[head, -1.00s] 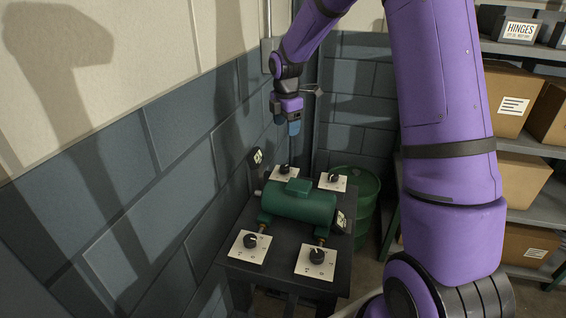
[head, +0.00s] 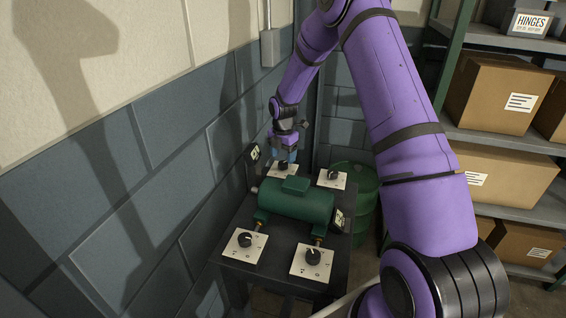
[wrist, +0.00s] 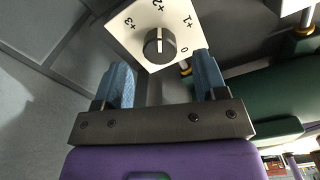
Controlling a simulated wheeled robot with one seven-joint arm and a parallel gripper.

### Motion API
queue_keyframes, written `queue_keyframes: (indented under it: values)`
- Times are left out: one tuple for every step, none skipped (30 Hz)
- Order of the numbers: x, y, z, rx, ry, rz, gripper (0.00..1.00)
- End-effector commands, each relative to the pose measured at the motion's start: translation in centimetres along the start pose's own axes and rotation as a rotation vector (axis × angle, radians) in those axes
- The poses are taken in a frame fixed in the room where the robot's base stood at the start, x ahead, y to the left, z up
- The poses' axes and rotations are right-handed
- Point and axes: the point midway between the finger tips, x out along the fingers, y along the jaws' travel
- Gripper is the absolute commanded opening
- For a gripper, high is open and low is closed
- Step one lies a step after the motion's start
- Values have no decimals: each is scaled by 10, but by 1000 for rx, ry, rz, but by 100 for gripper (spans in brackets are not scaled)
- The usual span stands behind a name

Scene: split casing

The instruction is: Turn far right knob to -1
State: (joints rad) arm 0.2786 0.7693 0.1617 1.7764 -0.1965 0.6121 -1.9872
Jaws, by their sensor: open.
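Four corners of a dark table carry white dial plates with black knobs. The far right knob (head: 333,175) in the head view stands on its plate, apart from my gripper. My gripper (head: 285,157) is open and points down at the far left knob (head: 283,166) of the picture. In the wrist view this knob (wrist: 159,45) lies beyond and between the open blue fingertips, with no clear contact. Its plate (wrist: 137,45) reads +3, +2, +1 and 0; the other marks are hidden or out of view. A pale line crosses the knob, roughly towards +2.
A green cylindrical casing (head: 296,203) lies between the dials. Two near knobs (head: 245,240) (head: 313,256) sit at the front. A green drum (head: 368,190) stands behind right, shelves with boxes (head: 497,92) further right. The block wall is close on the left.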

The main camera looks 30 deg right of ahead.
Motion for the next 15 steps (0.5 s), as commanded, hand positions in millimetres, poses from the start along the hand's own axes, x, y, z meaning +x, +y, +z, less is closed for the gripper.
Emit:
queue_keyframes:
  values:
    - [9, 0, -1, -1, 1, -2, 66]
    - [13, 0, -1, -2, 1, -2, 66]
    - [17, 0, -1, -1, 1, -1, 66]
    - [20, 0, -1, -1, 1, -1, 66]
    - [23, 0, 0, -1, 0, -1, 66]
    - [26, 0, 0, 0, 0, -1, 66]
    - [28, 0, 0, 0, 0, -1, 66]
    - [30, 0, 0, 1, 0, 0, 66]
    - [32, 0, 0, 1, 0, 0, 66]
    - [32, 0, 0, 1, 0, 1, 66]
    - [33, 0, 0, 1, 0, 1, 66]
    - [33, 0, 0, 1, -1, 1, 66]
    - [33, 0, 0, 1, -1, 1, 66]
    - [34, 0, 0, 1, -1, 1, 66]
    - [33, 0, 0, 1, -1, 1, 66]
